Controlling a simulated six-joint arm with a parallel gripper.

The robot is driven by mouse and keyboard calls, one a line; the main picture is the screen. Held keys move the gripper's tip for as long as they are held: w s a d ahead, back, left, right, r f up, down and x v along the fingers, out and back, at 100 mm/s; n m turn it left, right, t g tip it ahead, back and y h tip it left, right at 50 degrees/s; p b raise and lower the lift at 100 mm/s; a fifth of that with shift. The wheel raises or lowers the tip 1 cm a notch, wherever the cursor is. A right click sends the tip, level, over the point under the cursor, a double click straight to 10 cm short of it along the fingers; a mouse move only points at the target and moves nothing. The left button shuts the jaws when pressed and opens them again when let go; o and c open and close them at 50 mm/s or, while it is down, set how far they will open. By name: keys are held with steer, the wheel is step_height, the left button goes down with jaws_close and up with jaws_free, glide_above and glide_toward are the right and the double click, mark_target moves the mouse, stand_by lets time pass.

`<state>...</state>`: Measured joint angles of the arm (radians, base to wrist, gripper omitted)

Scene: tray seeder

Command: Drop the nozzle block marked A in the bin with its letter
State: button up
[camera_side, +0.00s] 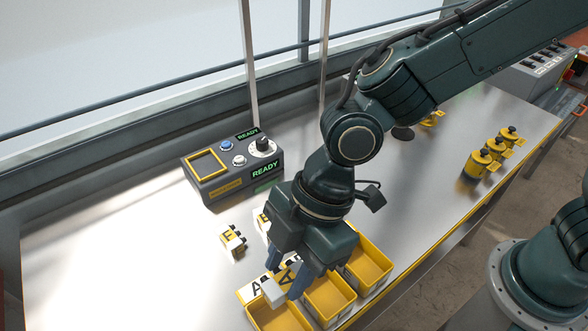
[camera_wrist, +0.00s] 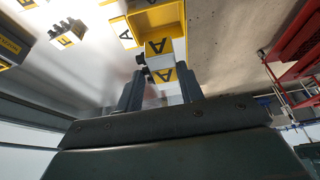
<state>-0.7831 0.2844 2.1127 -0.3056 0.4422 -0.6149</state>
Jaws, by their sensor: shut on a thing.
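My gripper (camera_side: 286,276) points down at the front row of yellow bins and is shut on the nozzle block marked A (camera_side: 273,291). The bin with the A label (camera_side: 278,318) is the leftmost, nearest one. In the side view the block overlaps this bin's back edge, beside the label. In the wrist view the A bin (camera_wrist: 172,14) lies just beyond the block. The exact height of the block above the bin is hard to tell.
Two more yellow bins, a middle one (camera_side: 330,297) and a right one (camera_side: 370,264), adjoin the A bin. A block marked F (camera_side: 232,241) stands left of my gripper. Another block (camera_side: 262,221) is partly hidden behind it. A control box (camera_side: 222,184) stands farther back.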

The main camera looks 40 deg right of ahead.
steer(key=shift+f, duration=2.6)
steer(key=o, duration=1.1)
steer(key=shift+d+r, duration=0.1)
steer(key=v, duration=1.3)
steer(key=shift+d+r, duration=0.15)
steer(key=shift+r, duration=0.1)
